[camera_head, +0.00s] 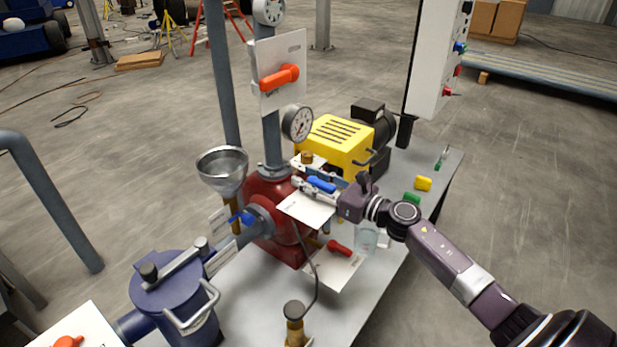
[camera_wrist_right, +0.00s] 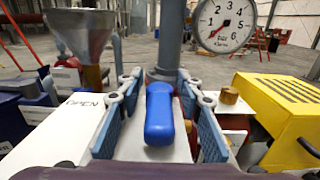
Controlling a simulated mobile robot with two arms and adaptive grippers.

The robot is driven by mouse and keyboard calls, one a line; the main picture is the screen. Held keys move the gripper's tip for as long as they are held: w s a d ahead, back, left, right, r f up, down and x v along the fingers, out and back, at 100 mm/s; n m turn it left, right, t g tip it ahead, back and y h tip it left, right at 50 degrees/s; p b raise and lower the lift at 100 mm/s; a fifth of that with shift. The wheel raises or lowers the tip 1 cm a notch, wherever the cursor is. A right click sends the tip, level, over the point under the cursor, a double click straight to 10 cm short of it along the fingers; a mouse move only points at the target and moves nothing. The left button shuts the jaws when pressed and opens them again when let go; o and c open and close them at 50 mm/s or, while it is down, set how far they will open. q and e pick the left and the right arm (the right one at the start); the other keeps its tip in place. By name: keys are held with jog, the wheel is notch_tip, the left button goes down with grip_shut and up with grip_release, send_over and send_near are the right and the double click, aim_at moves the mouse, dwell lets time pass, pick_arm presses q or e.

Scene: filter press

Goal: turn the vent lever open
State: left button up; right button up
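A blue lever handle (camera_head: 322,185) sits above a white plate (camera_head: 305,208) beside the red pump body (camera_head: 278,250). In the right wrist view the blue handle (camera_wrist_right: 159,113) is in the middle, pointing toward the camera, and the plate (camera_wrist_right: 75,128) shows the word OPEN at its left. My right gripper (camera_head: 318,182) is open at the handle. Its two blue-padded fingers (camera_wrist_right: 160,110) stand on either side of the handle, with a visible gap on each side. My left gripper is not in view.
A pressure gauge (camera_head: 298,123) and yellow motor cover (camera_head: 335,142) stand behind the handle. A metal funnel (camera_head: 222,168) is at the left. A red lever (camera_head: 340,248) is below, and an orange lever (camera_head: 280,77) is above. Small yellow and green pieces lie on the bench's right side.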

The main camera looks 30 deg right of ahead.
jog(key=shift+c, duration=0.7)
grip_shut()
